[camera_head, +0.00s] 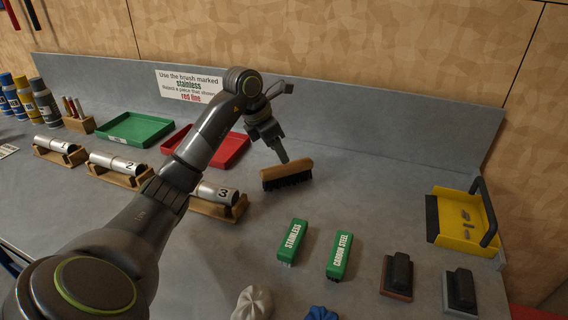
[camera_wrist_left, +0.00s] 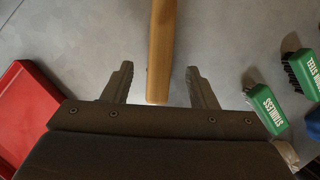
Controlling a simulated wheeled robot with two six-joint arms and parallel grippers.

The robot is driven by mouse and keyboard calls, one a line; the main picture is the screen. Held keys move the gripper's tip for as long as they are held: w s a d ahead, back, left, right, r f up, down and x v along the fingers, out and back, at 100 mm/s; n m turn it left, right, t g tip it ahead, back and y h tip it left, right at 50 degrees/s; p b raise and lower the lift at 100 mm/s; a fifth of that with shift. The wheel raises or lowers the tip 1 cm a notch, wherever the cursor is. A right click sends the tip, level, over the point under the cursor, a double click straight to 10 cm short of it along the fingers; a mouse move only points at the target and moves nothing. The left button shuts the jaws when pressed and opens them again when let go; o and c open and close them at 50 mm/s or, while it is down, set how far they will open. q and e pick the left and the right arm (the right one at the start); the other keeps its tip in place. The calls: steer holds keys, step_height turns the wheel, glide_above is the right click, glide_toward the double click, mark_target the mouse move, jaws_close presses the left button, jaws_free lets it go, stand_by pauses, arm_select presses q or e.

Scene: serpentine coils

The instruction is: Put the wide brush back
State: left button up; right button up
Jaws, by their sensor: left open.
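The wide brush (camera_head: 287,173) has a wooden back and dark bristles and stands bristles down on the grey bench, right of the red tray. My left gripper (camera_head: 281,156) is just above and behind it, pointing down. In the left wrist view the brush's wooden back (camera_wrist_left: 161,48) runs lengthwise between the two open fingers (camera_wrist_left: 159,70), with a gap to each side. The fingers hold nothing. I cannot tell how far the fingertips are above the brush. My right gripper is not in view.
Green brushes marked STAINLESS (camera_head: 292,240) and CARBON STEEL (camera_head: 340,254) lie in front. A red tray (camera_head: 231,151), a green tray (camera_head: 134,129) and numbered tubes on wooden cradles (camera_head: 219,207) are left. A yellow dustpan (camera_head: 448,235) is right.

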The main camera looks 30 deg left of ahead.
arm_select(q)
steer(key=shift+v, duration=2.25)
